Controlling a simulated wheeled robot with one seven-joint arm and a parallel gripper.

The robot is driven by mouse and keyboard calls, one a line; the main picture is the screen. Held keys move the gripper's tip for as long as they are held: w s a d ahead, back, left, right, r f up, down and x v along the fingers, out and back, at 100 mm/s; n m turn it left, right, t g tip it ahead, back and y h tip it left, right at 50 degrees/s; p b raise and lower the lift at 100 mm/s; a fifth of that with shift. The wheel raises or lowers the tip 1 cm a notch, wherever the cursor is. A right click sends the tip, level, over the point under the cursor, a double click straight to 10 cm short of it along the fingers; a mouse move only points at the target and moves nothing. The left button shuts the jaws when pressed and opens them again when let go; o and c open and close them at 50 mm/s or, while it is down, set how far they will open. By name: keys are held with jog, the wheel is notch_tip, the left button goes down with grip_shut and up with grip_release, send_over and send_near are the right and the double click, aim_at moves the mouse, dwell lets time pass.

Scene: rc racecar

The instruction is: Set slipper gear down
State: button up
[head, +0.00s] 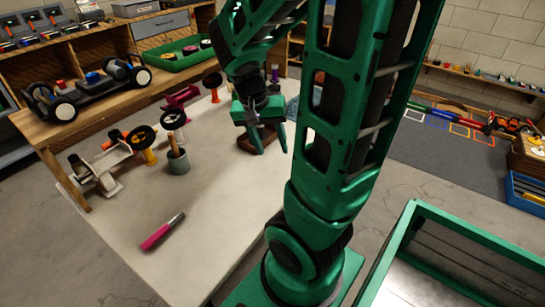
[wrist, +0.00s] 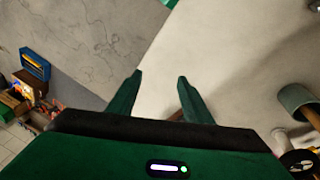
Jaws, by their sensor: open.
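My gripper (head: 273,150) hangs over the pale workbench with its two green fingers apart. The wrist view shows the open fingers (wrist: 160,76) with bare tabletop and floor between and beyond them, and nothing held. A dark brown block or tray (head: 244,143) lies on the bench just behind and below the fingers, partly hidden by them. I cannot pick out the slipper gear for certain.
A pale bracket assembly (head: 100,168) is at the left edge. A pink-handled tool (head: 161,232) lies near the front. A car chassis (head: 88,90) sits on the wooden shelf. The bench's front middle is clear.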

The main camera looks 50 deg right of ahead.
jog(key=s+a+r+n+t+y, duration=0.1)
jog(key=s+a+r+n+y, duration=0.2)
jog(key=s+a, duration=0.4)
jog(key=shift+s+a+r+n, duration=0.35)
jog(key=shift+r+n, duration=0.45)
jog(key=shift+n, duration=0.4)
jog(key=shift+w+f, duration=0.25)
jog(key=shift+w, duration=0.35)
